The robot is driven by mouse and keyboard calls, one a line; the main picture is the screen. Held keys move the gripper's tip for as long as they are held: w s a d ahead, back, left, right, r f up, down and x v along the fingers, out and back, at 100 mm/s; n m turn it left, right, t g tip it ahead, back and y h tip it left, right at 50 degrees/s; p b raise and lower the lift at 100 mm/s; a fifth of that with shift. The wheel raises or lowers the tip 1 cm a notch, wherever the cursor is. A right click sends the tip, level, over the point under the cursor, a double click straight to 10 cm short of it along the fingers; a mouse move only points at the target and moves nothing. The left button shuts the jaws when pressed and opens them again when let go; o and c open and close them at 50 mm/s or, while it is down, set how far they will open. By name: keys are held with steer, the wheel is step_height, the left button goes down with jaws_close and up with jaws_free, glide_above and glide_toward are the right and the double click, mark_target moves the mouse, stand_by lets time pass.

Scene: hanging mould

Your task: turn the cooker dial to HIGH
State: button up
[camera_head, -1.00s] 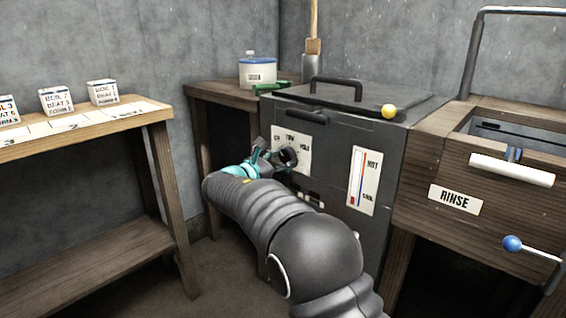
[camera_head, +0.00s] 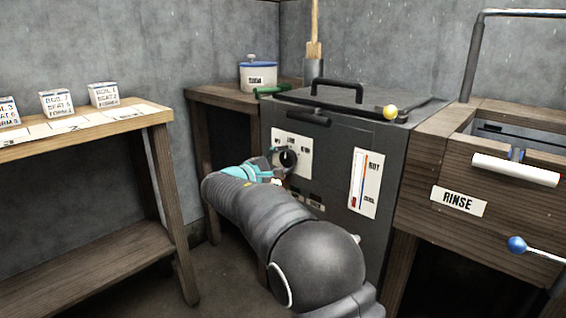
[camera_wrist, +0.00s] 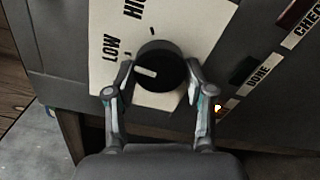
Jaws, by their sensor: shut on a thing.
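The cooker (camera_head: 330,140) is a dark grey metal box with a white dial plate (camera_head: 304,168) on its front. The dial (camera_wrist: 166,70) is a round black knob with a white pointer. In the wrist view the pointer points left, towards the LOW side of the plate, slightly below the LOW word (camera_wrist: 110,48). The HIGH word (camera_wrist: 133,10) is at the top edge, partly cut off. My gripper (camera_wrist: 160,78) is shut on the dial, one finger on each side. In the head view the dial (camera_head: 288,160) is partly hidden by my gripper (camera_head: 277,162).
A HOT gauge (camera_head: 365,183) is on the cooker front, right of the dial. A lid handle (camera_head: 337,84) and a yellow ball (camera_head: 390,112) are on top. A wooden RINSE tub (camera_head: 420,190) stands close right. A shelf (camera_head: 90,133) with lettered blocks stands left.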

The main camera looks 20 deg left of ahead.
steer(key=m, duration=0.5)
steer(key=shift+m, duration=0.3)
steer(key=m, duration=0.4)
steer(key=shift+r+m, duration=0.1)
steer(key=shift+m, duration=0.3)
steer(key=o, duration=1.2)
steer(key=shift+c, duration=0.2)
steer(key=shift+s+a, duration=0.1)
steer(key=v, duration=1.2)
